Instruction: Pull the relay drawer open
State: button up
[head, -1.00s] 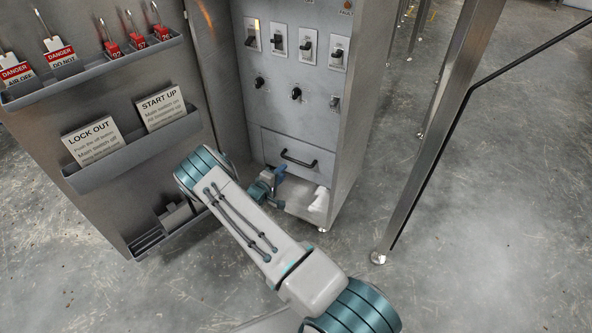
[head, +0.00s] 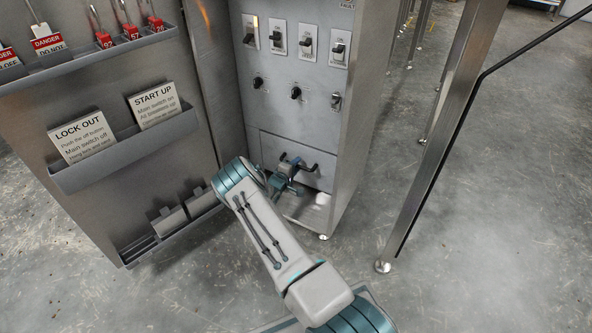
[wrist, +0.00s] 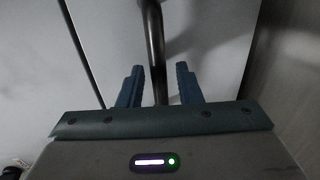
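The relay drawer (head: 322,178) is a grey panel low in the cabinet front, and it looks shut. Its black bar handle (head: 311,168) is partly hidden behind my gripper (head: 288,166). In the wrist view, my gripper (wrist: 160,88) is open, with its two blue fingers on either side of the dark handle bar (wrist: 155,60). A gap shows between the bar and each finger. I cannot tell how deep the bar sits between the fingers.
The grey cabinet (head: 350,130) has switches above the drawer. The open door at left carries racks with a LOCK OUT card (head: 82,136) and a START UP card (head: 155,105). A metal post (head: 430,165) stands at right. Floor between cabinet and post is clear.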

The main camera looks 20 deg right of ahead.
jog(key=shift+w+d, duration=0.2)
jog(key=shift+d, duration=0.1)
grip_shut()
jog(key=shift+s+a, duration=0.1)
